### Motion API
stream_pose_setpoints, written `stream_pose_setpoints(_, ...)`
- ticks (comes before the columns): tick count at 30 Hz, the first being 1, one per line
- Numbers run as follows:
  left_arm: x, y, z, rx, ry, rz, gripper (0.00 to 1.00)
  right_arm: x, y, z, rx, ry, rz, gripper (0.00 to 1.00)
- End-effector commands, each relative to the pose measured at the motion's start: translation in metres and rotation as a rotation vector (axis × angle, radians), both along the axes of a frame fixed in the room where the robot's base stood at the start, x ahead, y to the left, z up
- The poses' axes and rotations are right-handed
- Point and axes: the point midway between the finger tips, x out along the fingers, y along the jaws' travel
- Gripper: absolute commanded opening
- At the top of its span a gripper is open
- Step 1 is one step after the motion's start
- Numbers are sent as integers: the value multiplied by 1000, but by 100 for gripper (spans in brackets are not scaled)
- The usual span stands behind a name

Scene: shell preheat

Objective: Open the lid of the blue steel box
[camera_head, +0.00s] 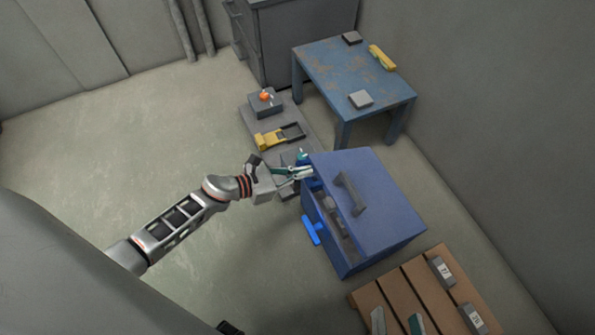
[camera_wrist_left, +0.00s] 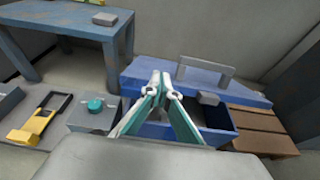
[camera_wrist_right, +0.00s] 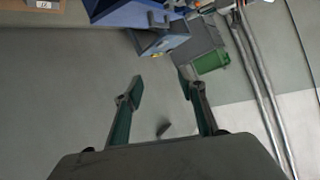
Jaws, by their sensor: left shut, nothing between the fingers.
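The blue steel box (camera_head: 375,250) stands on the floor right of centre in the head view. Its blue lid (camera_head: 385,190) carries a grey bar handle (camera_head: 350,193). A gap along the lid's left side shows grey blocks inside; I cannot tell if the lid is raised or slid. In the left wrist view the lid (camera_wrist_left: 145,74) lies beyond the open part of the box (camera_wrist_left: 215,140). My left gripper (camera_head: 306,172) is shut and empty at the lid's far left corner; contact is unclear. My right gripper (camera_wrist_right: 161,84) is open and empty over floor.
A bright blue handle (camera_head: 311,230) sticks out from the box's left side. A wooden pallet (camera_head: 408,290) with several blocks lies at the near right. A blue table (camera_head: 335,70) stands behind, a grey platform (camera_head: 262,130) with a yellow tool to the left. Floor at left is clear.

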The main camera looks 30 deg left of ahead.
Motion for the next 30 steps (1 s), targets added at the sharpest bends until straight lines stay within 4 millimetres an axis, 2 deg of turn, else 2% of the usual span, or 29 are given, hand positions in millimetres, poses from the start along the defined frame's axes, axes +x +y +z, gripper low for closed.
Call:
stream_pose_setpoints(11, 0, 3, 1, 2, 8, 2, 0, 2, -2, 2, -18, -9, 5, 40)
stream_pose_setpoints(30, 3, 2, 12, 22, 30, 3, 0, 9, -19, 9, -145, -44, 40, 40)
